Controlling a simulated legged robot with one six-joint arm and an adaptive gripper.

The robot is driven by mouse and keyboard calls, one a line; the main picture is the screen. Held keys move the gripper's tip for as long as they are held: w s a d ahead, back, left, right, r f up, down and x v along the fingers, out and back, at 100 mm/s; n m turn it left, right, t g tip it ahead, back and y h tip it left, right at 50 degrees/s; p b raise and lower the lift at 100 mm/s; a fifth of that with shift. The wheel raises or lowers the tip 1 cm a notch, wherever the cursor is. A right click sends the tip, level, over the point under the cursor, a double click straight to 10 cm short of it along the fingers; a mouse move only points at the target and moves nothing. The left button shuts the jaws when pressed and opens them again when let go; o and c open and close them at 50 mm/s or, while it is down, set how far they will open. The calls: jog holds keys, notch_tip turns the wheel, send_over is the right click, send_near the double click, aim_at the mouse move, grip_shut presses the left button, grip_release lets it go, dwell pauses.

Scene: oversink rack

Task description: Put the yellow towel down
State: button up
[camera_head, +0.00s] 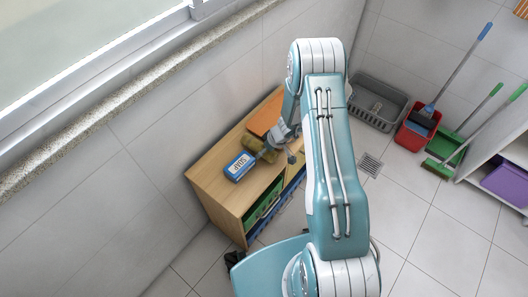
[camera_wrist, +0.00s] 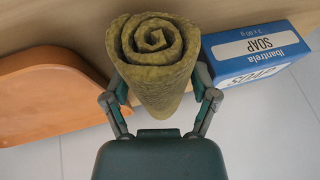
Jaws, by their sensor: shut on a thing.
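The yellow towel (camera_wrist: 155,62) is rolled up, olive-yellow, with its spiral end facing the wrist camera. My gripper (camera_wrist: 162,90) is shut on it, with one finger on each side of the roll. In the head view the towel (camera_head: 262,148) is at the top of the wooden cabinet (camera_head: 212,178), between the soap box and the orange board. I cannot tell whether the towel touches the cabinet top.
A blue and white soap box (camera_head: 240,166) lies close beside the towel; it also shows in the wrist view (camera_wrist: 256,50). An orange board (camera_head: 266,117) lies on the other side. A grey basket (camera_head: 376,103) and red bucket (camera_head: 417,129) stand on the floor.

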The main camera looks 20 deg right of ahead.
jog(key=shift+f, duration=0.35)
jog(key=o, duration=0.9)
jog(key=shift+f, duration=0.1)
jog(key=shift+c, duration=0.2)
jog(key=shift+d, duration=0.1)
